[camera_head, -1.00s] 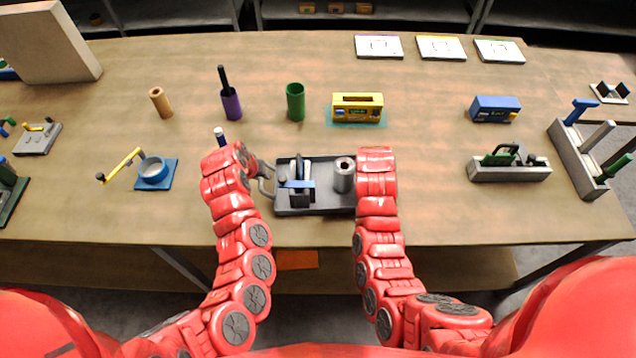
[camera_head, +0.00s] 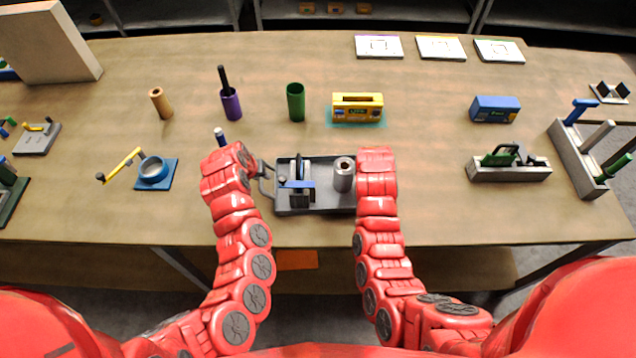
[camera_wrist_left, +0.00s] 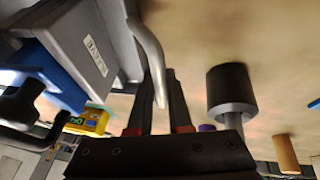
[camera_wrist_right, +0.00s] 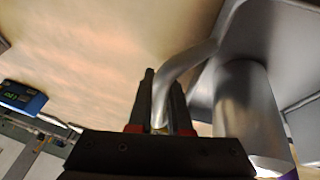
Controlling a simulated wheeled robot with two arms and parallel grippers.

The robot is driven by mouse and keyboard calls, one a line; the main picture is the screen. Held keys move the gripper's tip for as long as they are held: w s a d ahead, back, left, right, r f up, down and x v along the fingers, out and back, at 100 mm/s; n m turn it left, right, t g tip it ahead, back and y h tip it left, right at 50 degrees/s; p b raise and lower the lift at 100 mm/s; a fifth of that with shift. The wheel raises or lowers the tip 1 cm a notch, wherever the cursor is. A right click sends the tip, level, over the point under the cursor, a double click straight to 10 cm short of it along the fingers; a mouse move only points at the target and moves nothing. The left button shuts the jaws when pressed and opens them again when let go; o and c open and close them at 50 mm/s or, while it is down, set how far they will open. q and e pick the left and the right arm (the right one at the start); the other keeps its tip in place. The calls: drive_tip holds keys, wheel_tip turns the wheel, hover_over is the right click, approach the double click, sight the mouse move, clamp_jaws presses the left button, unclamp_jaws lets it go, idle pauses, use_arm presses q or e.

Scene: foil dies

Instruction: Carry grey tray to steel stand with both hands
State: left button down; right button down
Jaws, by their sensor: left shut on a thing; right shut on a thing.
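The grey tray (camera_head: 322,207) is at the front middle of the table in the head view. It bears a black-and-blue device (camera_head: 299,186) and a grey cylinder (camera_head: 343,176). My left gripper (camera_head: 261,168) is shut on the tray's left handle (camera_head: 266,185); the handle (camera_wrist_left: 148,48) runs between the fingers (camera_wrist_left: 163,74) in the left wrist view. My right gripper (camera_wrist_right: 162,78) is shut on the right handle (camera_wrist_right: 183,65) in the right wrist view; my right wrist hides it in the head view. I cannot tell for sure which thing is the steel stand.
A dark peg (camera_head: 220,137) stands just beyond my left wrist. Behind the tray are a green cup (camera_head: 296,102), a purple holder (camera_head: 231,104) and a yellow box (camera_head: 357,107). A green-topped fixture (camera_head: 509,170) and a grey rack (camera_head: 577,160) are right. Table between tray and fixture is clear.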

use_arm(q)
drive_tip(key=shift+r, duration=0.15)
use_arm(e)
drive_tip(key=shift+r, duration=0.15)
idle(0.4)
